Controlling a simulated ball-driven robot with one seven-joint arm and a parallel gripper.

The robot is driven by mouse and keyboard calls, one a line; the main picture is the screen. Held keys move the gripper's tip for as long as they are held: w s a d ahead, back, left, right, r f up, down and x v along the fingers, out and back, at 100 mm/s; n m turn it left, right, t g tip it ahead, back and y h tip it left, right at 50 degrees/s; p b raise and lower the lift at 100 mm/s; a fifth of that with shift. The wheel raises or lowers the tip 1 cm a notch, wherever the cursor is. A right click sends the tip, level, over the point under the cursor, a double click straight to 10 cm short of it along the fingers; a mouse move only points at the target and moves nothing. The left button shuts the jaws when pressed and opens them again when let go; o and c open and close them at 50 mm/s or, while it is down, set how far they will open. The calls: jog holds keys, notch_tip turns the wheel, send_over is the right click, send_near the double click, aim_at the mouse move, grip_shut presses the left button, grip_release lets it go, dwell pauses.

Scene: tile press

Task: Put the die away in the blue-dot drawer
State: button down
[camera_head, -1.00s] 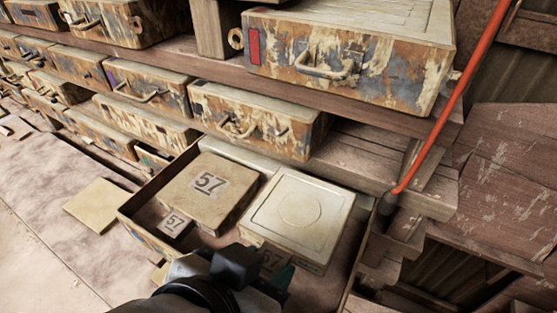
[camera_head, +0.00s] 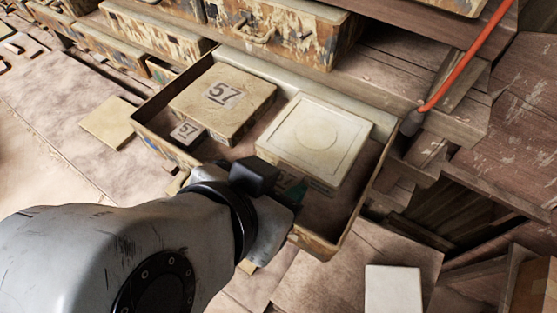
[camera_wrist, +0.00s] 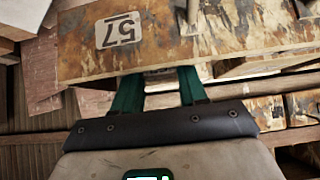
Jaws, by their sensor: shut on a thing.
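An open drawer (camera_head: 378,190) holds a tan die (camera_head: 215,112) with a 57 label on top and a small 57 tab at its front. Right of it is a pale die (camera_head: 318,135) with a ringed circle on top. I cannot tell whether the pale die rests on the drawer floor. No blue dot is clear.
Rusty drawers (camera_head: 275,32) stand in a row behind the open one. An orange-red bar (camera_head: 465,65) slants at the right. A square tile (camera_head: 112,122) lies on the left boards, and a white block (camera_head: 393,290) is at lower right.

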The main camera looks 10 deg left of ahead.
jog(key=shift+f+b, duration=0.35)
jog(key=c, duration=0.5)
grip_release()
jog(key=b+v, duration=0.1)
jog(key=v, duration=0.9)
jog(key=shift+s+a+r+b, duration=0.1)
jog(key=shift+s+r+b, duration=0.15)
jog(key=shift+s+b, duration=0.05)
